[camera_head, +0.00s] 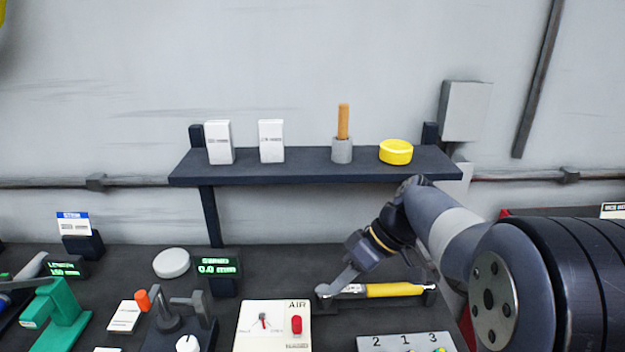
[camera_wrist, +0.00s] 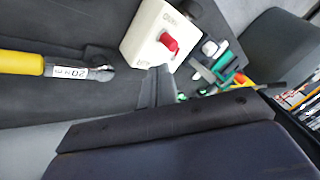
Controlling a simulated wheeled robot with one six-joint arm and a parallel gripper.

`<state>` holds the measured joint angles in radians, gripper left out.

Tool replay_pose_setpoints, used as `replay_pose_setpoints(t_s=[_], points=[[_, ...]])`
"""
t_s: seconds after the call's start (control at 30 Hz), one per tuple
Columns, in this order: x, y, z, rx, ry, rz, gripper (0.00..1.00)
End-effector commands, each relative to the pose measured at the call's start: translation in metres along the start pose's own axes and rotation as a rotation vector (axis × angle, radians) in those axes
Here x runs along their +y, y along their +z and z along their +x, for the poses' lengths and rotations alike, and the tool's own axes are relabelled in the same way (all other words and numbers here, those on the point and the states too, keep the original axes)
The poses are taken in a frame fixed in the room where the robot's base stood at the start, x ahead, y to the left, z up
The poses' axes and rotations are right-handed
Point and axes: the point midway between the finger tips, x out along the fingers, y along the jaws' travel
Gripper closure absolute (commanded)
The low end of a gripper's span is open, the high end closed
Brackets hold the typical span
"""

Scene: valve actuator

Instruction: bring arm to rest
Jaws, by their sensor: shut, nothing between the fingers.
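My arm reaches in from the right in the head view and bends down over the dark bench (camera_head: 120,265). My gripper (camera_head: 326,290) points down and to the left, and its fingers look shut and empty. Its tips appear close to the metal end of a yellow-handled tool (camera_head: 395,290); I cannot tell whether they touch. In the wrist view my gripper's fingers (camera_wrist: 157,82) lie between the yellow-handled tool (camera_wrist: 22,63) on the left and the white AIR box (camera_wrist: 150,38) with its red knob.
A dark shelf (camera_head: 300,167) on the wall holds two white boxes, a grey cup with a wooden handle, and a yellow ring (camera_head: 396,151). Along the bench stand a green clamp (camera_head: 58,318), a round grey disc (camera_head: 171,263), a SERVO display (camera_head: 219,267) and a numbered tray (camera_head: 400,342).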

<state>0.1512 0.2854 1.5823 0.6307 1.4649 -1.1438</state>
Motion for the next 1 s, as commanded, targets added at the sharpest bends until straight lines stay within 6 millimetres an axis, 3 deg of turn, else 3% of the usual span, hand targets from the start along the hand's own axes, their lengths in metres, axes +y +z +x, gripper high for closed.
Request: replay_pose_setpoints(t_s=[0.3, 0.7, 0.87, 1.0], points=[[0.0, -0.001, 0.06, -0.004, -0.005, 0.0, 1.0], [0.039, -0.027, 0.081, -0.003, -0.003, 0.001, 1.0], [0.066, -0.026, 0.071, 0.001, 0.0, 0.001, 1.0], [0.069, -0.027, 0.049, 0.001, 0.001, 0.0, 1.0]])
